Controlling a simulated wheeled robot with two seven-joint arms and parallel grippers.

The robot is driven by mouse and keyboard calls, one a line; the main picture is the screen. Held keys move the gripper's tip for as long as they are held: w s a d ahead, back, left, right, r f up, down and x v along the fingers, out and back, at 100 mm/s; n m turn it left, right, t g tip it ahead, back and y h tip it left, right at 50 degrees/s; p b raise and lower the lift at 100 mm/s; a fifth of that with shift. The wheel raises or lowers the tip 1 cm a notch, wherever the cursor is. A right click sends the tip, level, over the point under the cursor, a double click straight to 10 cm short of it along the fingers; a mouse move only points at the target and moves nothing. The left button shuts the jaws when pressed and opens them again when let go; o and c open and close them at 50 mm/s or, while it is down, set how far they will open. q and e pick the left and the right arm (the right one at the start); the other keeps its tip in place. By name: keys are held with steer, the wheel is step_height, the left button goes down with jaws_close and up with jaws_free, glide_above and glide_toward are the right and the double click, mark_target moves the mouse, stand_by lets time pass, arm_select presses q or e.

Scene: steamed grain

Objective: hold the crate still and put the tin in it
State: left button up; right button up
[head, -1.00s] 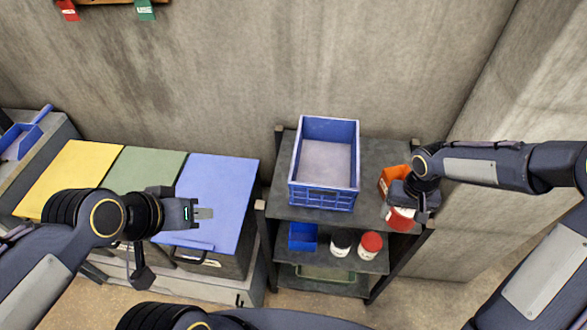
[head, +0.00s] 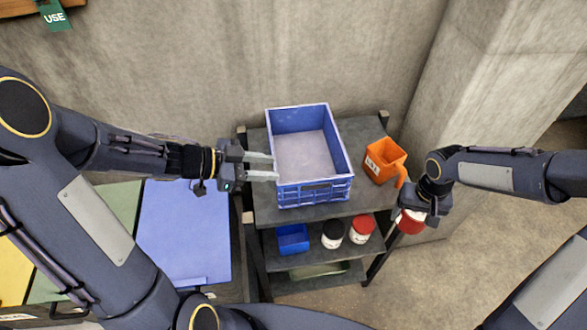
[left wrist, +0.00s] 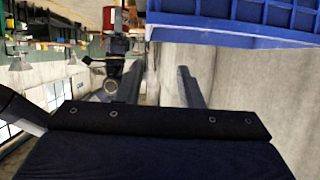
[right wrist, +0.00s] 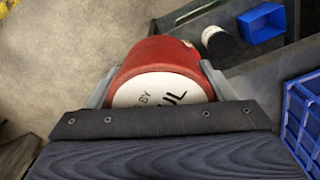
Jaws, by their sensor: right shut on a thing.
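The blue crate (head: 315,190) stands upright on the top shelf, its inside empty. My left gripper (head: 262,167) is at the crate's front left, its two fingers apart and pointing at the left wall. I cannot tell whether they touch it. The crate's blue wall shows at the top of the left wrist view (left wrist: 240,14). My right gripper (head: 420,207) is shut on the red-and-white tin (head: 410,221), right of the crate. In the right wrist view the tin (right wrist: 162,75) lies between both fingers, its white lettered face toward the camera.
An orange container (head: 385,160) stands on the top shelf (head: 362,200) between the crate and my right gripper. A small blue bin (head: 292,238), a dark jar (head: 332,235) and a red-lidded jar (head: 361,229) sit on the shelf below. A concrete wall (head: 200,70) is behind.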

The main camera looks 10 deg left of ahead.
mark_target(320, 179)
arm_select(q)
steer(key=shift+m+g, duration=0.3)
steer(key=shift+g, duration=0.2)
steer(key=x, duration=0.8)
steer(key=s+x, duration=0.1)
steer(key=x, duration=0.3)
steer(key=shift+d+b, duration=0.4)
steer(key=shift+d, duration=0.1)
jaws_close()
